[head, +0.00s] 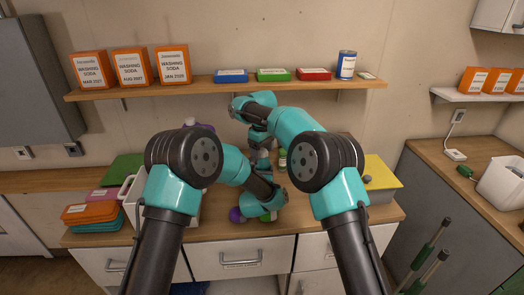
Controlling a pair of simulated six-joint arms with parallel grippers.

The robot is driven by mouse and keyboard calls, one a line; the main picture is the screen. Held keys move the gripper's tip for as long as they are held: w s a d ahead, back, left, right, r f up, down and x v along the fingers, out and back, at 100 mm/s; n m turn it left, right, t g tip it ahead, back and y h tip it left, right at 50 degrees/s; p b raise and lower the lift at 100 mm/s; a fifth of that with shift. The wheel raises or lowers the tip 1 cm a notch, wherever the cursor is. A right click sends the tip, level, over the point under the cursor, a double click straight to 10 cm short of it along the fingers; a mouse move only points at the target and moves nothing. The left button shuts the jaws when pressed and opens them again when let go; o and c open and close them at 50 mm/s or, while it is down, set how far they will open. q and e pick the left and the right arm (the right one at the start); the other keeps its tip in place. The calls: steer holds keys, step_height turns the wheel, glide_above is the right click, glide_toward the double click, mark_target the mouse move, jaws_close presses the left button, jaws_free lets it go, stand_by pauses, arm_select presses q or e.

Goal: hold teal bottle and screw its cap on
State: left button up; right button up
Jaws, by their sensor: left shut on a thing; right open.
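My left gripper (264,170) is low over the middle of the counter, mostly hidden behind its own forearm. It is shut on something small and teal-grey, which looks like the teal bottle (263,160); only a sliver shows. My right gripper (261,149) comes down from above, close over that spot, and is open. Its fingertips are too small and covered to make out. I cannot pick out the cap or tell whether it touches the bottle.
A purple round thing (237,214) and a green one (268,217) lie near the counter's front edge. A small green-topped item (282,158) stands right of the grippers. A white bin (131,207) is left, a yellow board (383,172) right. A shelf (215,87) runs above.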

step_height(320, 180, up, 12)
stand_by(0.9)
arm_select(q)
steer(key=o, duration=1.8)
steer(key=shift+s, duration=0.15)
steer(key=s+a, duration=0.2)
steer(key=s, duration=1.5)
steer(key=shift+a, duration=0.2)
